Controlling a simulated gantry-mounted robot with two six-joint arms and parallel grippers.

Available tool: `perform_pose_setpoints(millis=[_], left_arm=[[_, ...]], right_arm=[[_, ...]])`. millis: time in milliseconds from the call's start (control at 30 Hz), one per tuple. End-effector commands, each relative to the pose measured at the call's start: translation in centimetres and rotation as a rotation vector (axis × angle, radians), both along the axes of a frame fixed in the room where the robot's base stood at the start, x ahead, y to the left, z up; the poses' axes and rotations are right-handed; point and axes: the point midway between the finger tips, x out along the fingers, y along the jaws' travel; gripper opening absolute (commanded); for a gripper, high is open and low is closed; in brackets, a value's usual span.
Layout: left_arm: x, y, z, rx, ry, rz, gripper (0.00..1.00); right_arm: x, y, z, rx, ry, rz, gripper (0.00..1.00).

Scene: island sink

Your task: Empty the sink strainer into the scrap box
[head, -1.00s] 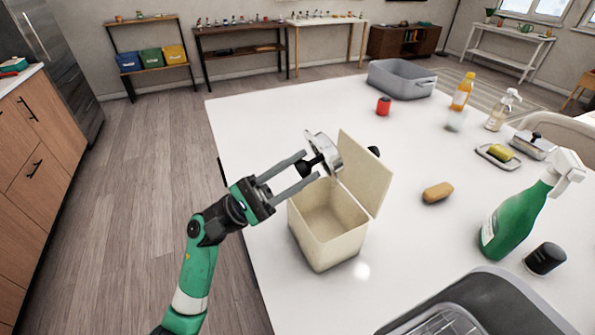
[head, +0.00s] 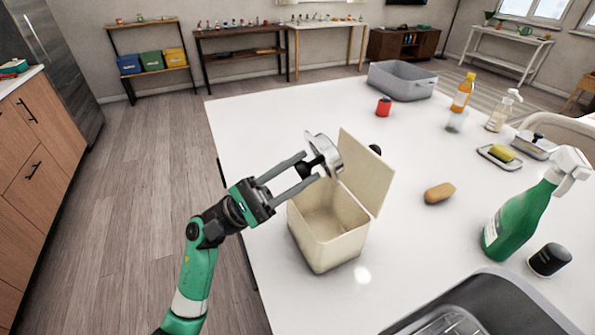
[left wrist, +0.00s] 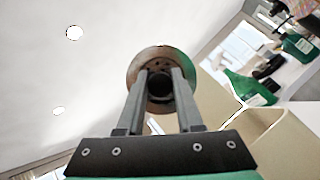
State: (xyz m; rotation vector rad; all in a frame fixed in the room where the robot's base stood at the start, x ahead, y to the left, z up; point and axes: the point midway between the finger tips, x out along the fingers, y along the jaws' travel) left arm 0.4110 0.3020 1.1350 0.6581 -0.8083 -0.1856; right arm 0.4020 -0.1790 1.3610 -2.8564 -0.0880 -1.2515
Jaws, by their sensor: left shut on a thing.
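The metal sink strainer (head: 328,152) is tilted on its side above the scrap box. My left gripper (head: 310,172) is shut on the strainer's dark knob. In the left wrist view the strainer's round rim (left wrist: 134,72) shows beyond the gripper fingers (left wrist: 157,98). The cream scrap box (head: 330,250) stands on the counter with its lid (head: 366,175) raised on the right side. The box's inside looks empty in the part I see. Whether scraps are left in the strainer cannot be told. My right gripper is not in view.
The sink (head: 470,310) is at the lower right.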

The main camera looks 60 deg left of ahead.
Motion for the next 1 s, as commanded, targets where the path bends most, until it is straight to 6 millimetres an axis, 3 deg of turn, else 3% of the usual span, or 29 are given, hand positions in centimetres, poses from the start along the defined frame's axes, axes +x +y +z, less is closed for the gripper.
perform_pose_setpoints(millis=[467, 833, 1000], left_arm=[[0.0, 0.0, 1.3, -0.001, -0.001, 0.0, 0.0], [0.0, 0.0, 1.2, 0.0, -0.001, -0.001, 0.0], [0.0, 0.0, 0.4, 0.0, -0.001, -0.001, 0.0]], right_arm=[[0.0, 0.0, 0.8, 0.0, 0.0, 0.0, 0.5], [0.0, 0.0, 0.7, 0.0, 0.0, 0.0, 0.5], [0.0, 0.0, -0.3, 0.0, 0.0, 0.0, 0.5]])
